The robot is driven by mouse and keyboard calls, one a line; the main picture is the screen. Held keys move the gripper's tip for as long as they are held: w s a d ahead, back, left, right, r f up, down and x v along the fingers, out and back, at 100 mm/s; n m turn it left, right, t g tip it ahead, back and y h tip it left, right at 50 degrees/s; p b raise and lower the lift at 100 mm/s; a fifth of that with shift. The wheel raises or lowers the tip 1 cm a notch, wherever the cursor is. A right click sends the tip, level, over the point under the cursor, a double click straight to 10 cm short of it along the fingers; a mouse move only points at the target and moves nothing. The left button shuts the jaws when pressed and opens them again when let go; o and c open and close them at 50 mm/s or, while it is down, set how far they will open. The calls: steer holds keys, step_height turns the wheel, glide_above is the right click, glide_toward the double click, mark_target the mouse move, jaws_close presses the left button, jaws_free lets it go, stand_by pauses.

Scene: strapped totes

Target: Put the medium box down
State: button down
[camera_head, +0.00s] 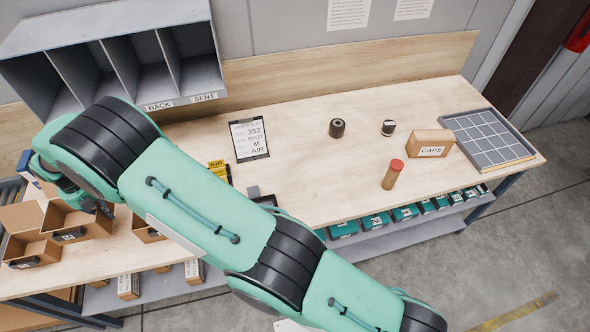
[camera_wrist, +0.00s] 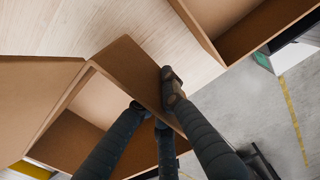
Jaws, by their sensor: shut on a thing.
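Open cardboard boxes stand at the left end of the bench in the head view. The box at my gripper (camera_head: 104,209), which I take for the medium box (camera_head: 88,229), has a dark label on its front; its size mark is too small to read. In the wrist view my gripper (camera_wrist: 160,103) is shut on one upright cardboard wall of this box (camera_wrist: 128,66), with fingers on both sides. The box is open at the top and looks empty where I see inside. Whether its bottom touches the bench is unclear. My arm hides part of the area beside it.
Another open box (camera_head: 33,248) stands close at the left front, and one (camera_head: 146,232) is partly behind my arm. A grey sorting rack (camera_head: 110,35) stands at the back left. A clipboard (camera_head: 249,138), a red-capped bottle (camera_head: 392,175) and a CAPS box (camera_head: 430,143) are farther right.

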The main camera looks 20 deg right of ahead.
step_height(320, 180, up, 18)
steer(key=w+d+r+m, duration=0.1)
steer(key=w+d+m, duration=0.25)
steer(key=d, duration=0.85)
steer(key=w+d+r+m, duration=0.15)
steer(key=w+d, duration=0.25)
steer(key=d, duration=0.9)
steer(key=s+d+m, duration=0.1)
steer(key=d+m, duration=0.3)
steer(key=d, duration=1.7)
steer(key=s+d+f+m, duration=0.2)
steer(key=s+d+m, duration=0.3)
steer(key=s+d, duration=0.75)
steer(key=s+d+f+m, duration=0.1)
steer(key=s+d+m, duration=0.3)
steer(key=s+d, duration=0.85)
steer(key=w+d+f, duration=0.1)
steer(key=f, duration=0.6)
steer(key=w+d+f, duration=0.1)
steer(key=f, duration=0.7)
steer(key=w+d+f, duration=0.2)
steer(key=f, duration=0.6)
